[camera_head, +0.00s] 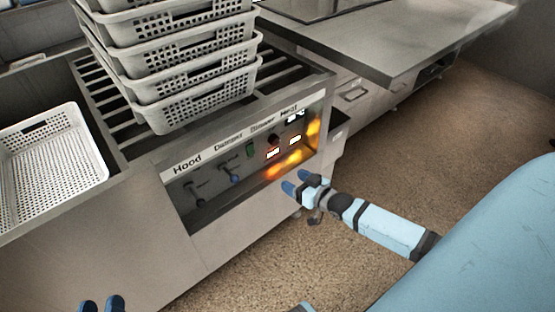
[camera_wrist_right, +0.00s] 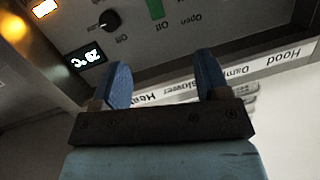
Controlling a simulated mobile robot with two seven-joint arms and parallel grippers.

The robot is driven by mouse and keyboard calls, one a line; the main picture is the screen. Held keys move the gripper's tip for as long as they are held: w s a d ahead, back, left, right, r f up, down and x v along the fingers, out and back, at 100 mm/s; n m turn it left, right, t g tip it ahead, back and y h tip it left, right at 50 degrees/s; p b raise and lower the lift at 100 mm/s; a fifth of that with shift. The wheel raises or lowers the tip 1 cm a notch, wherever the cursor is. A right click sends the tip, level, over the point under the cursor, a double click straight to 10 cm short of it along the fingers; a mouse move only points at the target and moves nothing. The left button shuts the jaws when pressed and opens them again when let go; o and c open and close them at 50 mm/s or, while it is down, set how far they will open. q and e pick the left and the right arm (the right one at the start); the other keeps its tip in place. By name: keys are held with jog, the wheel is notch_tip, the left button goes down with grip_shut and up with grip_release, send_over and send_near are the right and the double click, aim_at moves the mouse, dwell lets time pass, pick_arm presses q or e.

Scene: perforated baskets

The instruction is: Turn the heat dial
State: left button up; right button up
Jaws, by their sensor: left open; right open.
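The control panel (camera_head: 215,185) has the labels Hood, Dampers, Blower and Heat along its top. A dark round dial (camera_head: 273,139) sits near the Heat end; it shows as a black knob (camera_wrist_right: 109,20) at the top left of the right wrist view, where the panel appears upside down. My right gripper (camera_head: 296,182) is open and empty, in front of the panel's lower right part and apart from the dial. Its two blue fingers (camera_wrist_right: 162,65) have nothing between them. My left gripper (camera_head: 102,304) is open at the bottom left edge, mostly cut off.
A green switch (camera_head: 250,149) and levers are to the left on the panel. Stacked perforated baskets (camera_head: 200,95) stand on the rails above; another basket (camera_head: 95,165) lies at left. The floor (camera_head: 370,170) at right is clear.

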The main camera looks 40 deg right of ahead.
jog(key=m+t+b, duration=0.1)
jog(key=t+b, duration=0.1)
jog(key=b, duration=0.5)
send_near(277, 141)
jog(key=s, duration=0.4)
pick_arm(q)
notch_tip(277, 141, down, 7)
jog(key=d+h+b, duration=0.2)
jog(key=b, duration=0.2)
jog(key=shift+s+f+m+g+b, duration=0.15)
jog(key=shift+s+m+g+b, duration=0.2)
jog(key=shift+m+g, duration=0.05)
pick_arm(e)
jog(key=shift+h, duration=0.4)
jog(key=w, duration=0.4)
jog(key=w+a, duration=0.1)
jog(key=w, duration=0.4)
jog(key=w+a, duration=0.1)
jog(key=w, duration=0.3)
jog(key=shift+w+f, duration=0.1)
jog(key=shift+w, duration=0.1)
jog(key=shift+c, duration=0.5)
